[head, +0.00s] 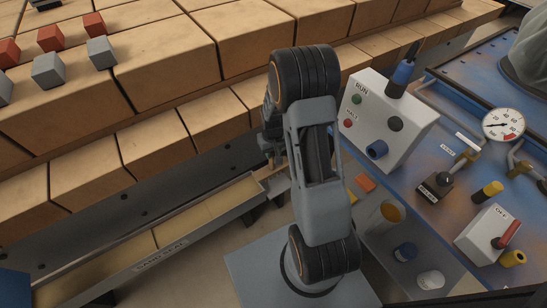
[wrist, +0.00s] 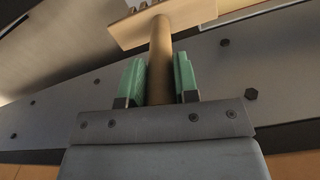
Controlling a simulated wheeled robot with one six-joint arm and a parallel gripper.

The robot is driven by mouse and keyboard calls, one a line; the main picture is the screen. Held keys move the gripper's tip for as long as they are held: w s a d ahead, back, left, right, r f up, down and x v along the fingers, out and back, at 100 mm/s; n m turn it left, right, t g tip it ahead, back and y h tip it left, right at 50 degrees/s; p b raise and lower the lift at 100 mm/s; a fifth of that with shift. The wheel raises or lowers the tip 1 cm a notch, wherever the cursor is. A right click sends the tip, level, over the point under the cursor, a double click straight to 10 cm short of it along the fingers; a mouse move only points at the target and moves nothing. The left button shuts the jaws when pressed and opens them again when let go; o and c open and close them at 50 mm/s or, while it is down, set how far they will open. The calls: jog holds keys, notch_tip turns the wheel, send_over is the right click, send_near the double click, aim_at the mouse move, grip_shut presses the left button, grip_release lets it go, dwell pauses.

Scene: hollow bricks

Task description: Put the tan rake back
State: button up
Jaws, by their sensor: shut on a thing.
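The tan rake (wrist: 161,62) is between the green finger pads of my gripper (wrist: 160,82) in the wrist view. The pads close on its round handle from both sides. Its wide flat head (wrist: 165,24) is beyond the fingers, with short teeth on its far edge at the top of the picture. In the head view my gripper (head: 268,152) hangs beside the brick stack, partly hidden behind my arm. The rake cannot be made out clearly there. A long tray labelled SAND SEAL (head: 160,259) lies below and left of my gripper.
Large tan bricks (head: 165,62) fill the upper left, with small red (head: 93,24) and grey blocks (head: 101,52) on top. A control box marked RUN (head: 390,125) stands on the blue bench at right, with a gauge (head: 503,124), valves and a lever box (head: 490,236).

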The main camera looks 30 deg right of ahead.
aim_at(273, 158)
jog(key=shift+w+d+f+b, duration=0.2)
jog(key=shift+f+b, duration=0.1)
jog(key=shift+f, duration=0.7)
jog(key=shift+w+d+f+b, duration=0.1)
jog(key=shift+w+f+b, duration=0.15)
jog(key=shift+f, duration=0.85)
jog(key=shift+f+b, duration=0.5)
jog(key=o, duration=0.8)
jog(key=shift+s, duration=0.1)
jog(key=shift+o, duration=0.2)
jog(key=shift+r, duration=0.15)
